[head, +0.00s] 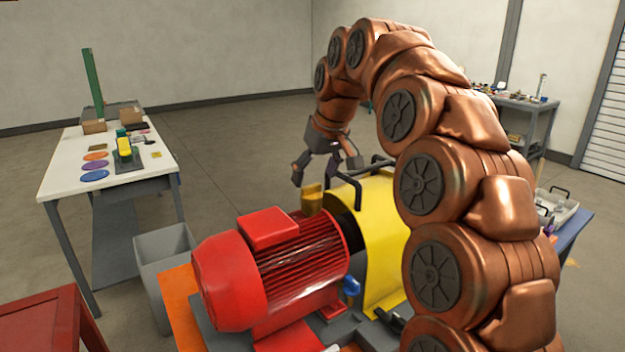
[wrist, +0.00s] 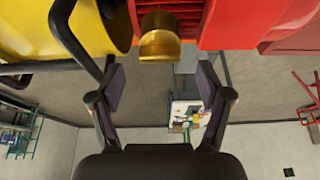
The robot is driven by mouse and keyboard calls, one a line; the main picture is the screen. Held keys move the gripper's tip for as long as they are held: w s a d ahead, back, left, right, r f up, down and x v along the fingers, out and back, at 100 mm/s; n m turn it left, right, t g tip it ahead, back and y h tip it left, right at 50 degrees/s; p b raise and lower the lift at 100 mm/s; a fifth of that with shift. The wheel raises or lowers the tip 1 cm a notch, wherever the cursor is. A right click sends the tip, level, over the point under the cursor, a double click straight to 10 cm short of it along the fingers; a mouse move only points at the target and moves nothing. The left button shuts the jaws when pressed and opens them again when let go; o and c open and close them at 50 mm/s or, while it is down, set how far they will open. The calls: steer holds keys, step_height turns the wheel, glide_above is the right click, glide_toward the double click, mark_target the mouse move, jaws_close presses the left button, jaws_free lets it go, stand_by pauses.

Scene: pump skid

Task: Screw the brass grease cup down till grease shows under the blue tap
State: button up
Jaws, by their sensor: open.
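In the wrist view the brass cup (wrist: 160,40) shows at the top middle, ahead of the jaws. My gripper (head: 325,175) is open and empty, just above and behind the cup, with its fingers spread; it also shows in the wrist view (wrist: 160,85). The cup appears apart from both fingers. The blue tap (head: 351,286) sits low beside the motor's right end. I cannot make out any grease under it.
A black handle (head: 345,185) on the yellow guard rises close to my gripper. A grey bin (head: 165,262) stands left of the skid. A white table (head: 105,155) with coloured discs is at the left, and a workbench (head: 525,105) stands at the back right.

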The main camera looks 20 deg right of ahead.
mark_target(311, 198)
steer(key=shift+x, duration=1.35)
steer(key=c, duration=1.2)
